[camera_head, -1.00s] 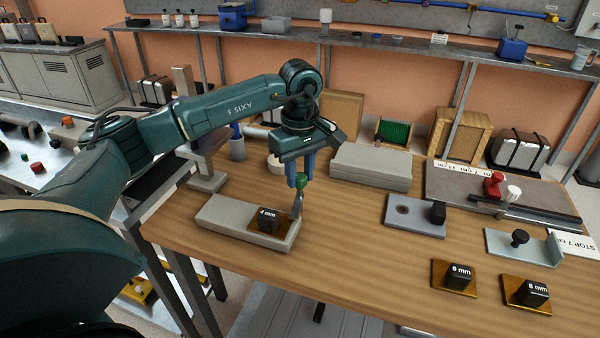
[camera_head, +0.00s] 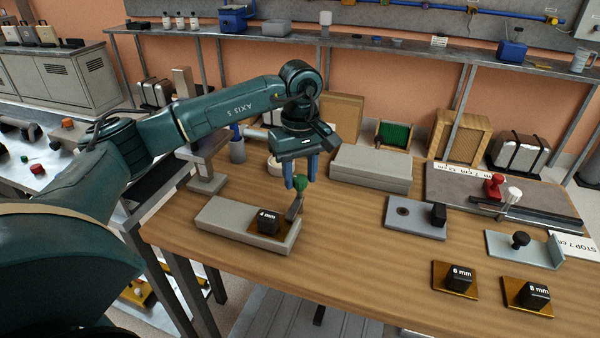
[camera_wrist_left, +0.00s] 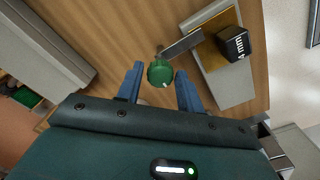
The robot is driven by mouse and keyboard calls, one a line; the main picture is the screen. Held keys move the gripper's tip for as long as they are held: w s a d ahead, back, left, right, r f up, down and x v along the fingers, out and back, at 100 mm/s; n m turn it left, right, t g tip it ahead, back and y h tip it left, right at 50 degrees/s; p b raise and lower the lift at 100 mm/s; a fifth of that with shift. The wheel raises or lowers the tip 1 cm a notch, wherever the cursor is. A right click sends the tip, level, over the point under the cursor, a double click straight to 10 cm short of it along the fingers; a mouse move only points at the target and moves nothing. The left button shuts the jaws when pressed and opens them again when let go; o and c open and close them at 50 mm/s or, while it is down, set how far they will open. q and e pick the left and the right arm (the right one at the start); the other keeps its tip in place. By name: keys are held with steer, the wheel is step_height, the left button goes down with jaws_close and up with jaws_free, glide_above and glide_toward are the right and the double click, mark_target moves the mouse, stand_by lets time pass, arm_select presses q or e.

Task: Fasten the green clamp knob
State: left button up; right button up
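The green clamp knob (camera_head: 300,184) sits on top of a grey metal clamp arm (camera_head: 295,209) at the right end of a pale grey block (camera_head: 222,215). A brass plate (camera_head: 283,229) with a black 4 mm block (camera_head: 268,222) lies on the pale block, by the clamp arm. My left gripper (camera_head: 301,177) is above the knob, fingers pointing down and spread. In the left wrist view the knob (camera_wrist_left: 160,73) shows between the open fingers, with a visible gap on each side. The right gripper is not in view.
A grey slab stack (camera_head: 370,168) stands behind, to the right. A grey plate with a black knob (camera_head: 414,217), an angled bracket (camera_head: 525,248) and two 6 mm blocks (camera_head: 459,278) are at the right. The front middle of the wooden table (camera_head: 350,265) is bare.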

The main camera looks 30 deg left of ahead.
arm_select(q)
steer(key=shift+o, duration=1.2)
step_height(320, 180, up, 13)
steer(key=shift+p, duration=0.35)
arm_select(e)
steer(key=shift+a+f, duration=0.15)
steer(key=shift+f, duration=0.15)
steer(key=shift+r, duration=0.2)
